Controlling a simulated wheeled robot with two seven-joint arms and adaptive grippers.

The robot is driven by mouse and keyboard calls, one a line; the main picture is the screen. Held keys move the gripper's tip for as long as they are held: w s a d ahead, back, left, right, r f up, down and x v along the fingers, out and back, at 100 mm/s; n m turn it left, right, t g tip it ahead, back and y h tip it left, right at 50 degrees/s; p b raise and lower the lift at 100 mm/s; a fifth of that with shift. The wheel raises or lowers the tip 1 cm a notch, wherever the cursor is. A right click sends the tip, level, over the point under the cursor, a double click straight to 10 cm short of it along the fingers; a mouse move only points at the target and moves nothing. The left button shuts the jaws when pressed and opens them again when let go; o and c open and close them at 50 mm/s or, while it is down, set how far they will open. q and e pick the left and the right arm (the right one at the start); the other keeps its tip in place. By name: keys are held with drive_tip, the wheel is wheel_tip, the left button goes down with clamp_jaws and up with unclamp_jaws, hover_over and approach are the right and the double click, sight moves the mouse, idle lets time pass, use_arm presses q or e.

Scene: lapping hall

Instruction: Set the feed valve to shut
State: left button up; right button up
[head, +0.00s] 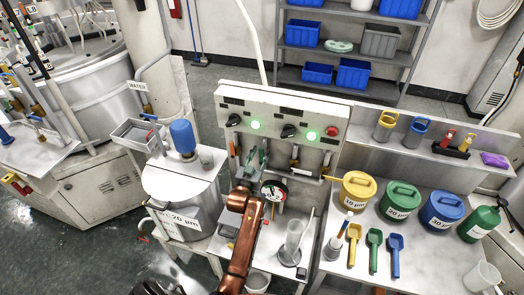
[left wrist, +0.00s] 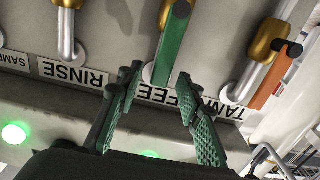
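The feed valve shows in the left wrist view, where the picture is upside down. Its green lever (left wrist: 173,48) hangs from a brass body, lies roughly in line with its pipe, and partly covers the FEED label (left wrist: 187,98). My left gripper (left wrist: 160,78) is open, one green-padded finger on each side of the lever's end, with gaps visible on both sides. In the head view my left gripper (head: 252,162) is at the white valve panel (head: 282,105), and largely hides the feed valve. My right gripper is in neither view.
Beside the feed valve are the RINSE pipe (left wrist: 66,35) and the TANK valve with an orange lever (left wrist: 268,85). A gauge (head: 273,190) and clear cylinder (head: 294,240) are close to my arm. Lidded tubs (head: 399,199) and scoops stand on the right bench.

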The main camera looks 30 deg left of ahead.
use_arm(q)
drive_tip(key=shift+x, duration=1.05)
clamp_jaws()
